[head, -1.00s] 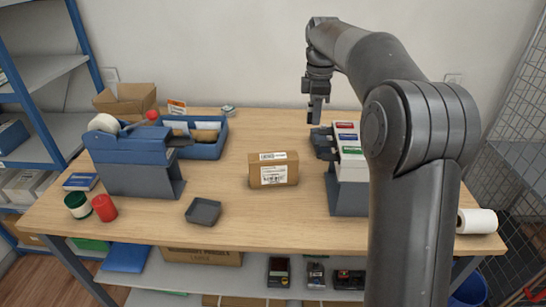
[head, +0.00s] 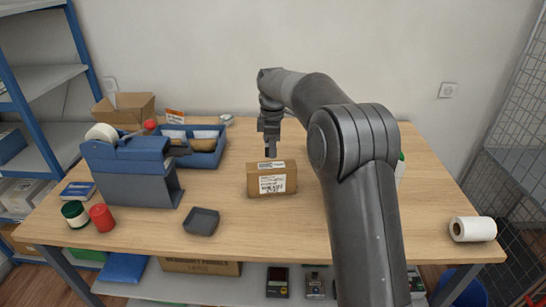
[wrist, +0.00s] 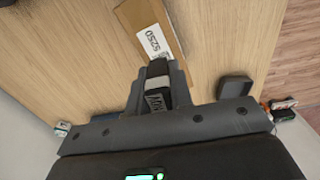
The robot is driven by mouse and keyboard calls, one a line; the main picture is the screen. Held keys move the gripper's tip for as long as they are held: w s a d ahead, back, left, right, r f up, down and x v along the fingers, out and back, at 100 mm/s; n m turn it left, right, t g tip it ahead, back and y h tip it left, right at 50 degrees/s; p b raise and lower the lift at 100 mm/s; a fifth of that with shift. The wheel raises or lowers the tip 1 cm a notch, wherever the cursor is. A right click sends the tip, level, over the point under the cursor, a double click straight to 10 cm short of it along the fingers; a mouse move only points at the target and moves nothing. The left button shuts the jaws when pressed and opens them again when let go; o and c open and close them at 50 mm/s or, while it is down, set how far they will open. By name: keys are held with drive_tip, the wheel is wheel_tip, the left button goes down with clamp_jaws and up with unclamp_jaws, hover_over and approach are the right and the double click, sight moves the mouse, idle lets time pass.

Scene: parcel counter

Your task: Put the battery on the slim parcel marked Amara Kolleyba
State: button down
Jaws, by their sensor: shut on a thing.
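My gripper (head: 270,150) is above the table, just behind the brown parcel in the head view. In the wrist view my gripper (wrist: 160,98) is shut on a small dark and grey block with pale lettering, which I take to be the battery (wrist: 155,101). The battery is mostly hidden by the fingers. The brown parcel (head: 271,181) lies mid-table with a white label; it also shows in the wrist view (wrist: 140,22), beyond the fingertips and apart from them. I cannot read a name on it.
A blue bin (head: 203,160) with several packets stands at the back left, beside a blue and grey tape dispenser (head: 130,170). A small dark tray (head: 201,221) is at the front. A white roll (head: 473,229) is at the right edge. The table right of the parcel is partly hidden by my arm.

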drive_tip(key=shift+f, duration=1.75)
drive_tip(key=shift+f, duration=0.1)
drive_tip(key=c, duration=1.3)
unclamp_jaws()
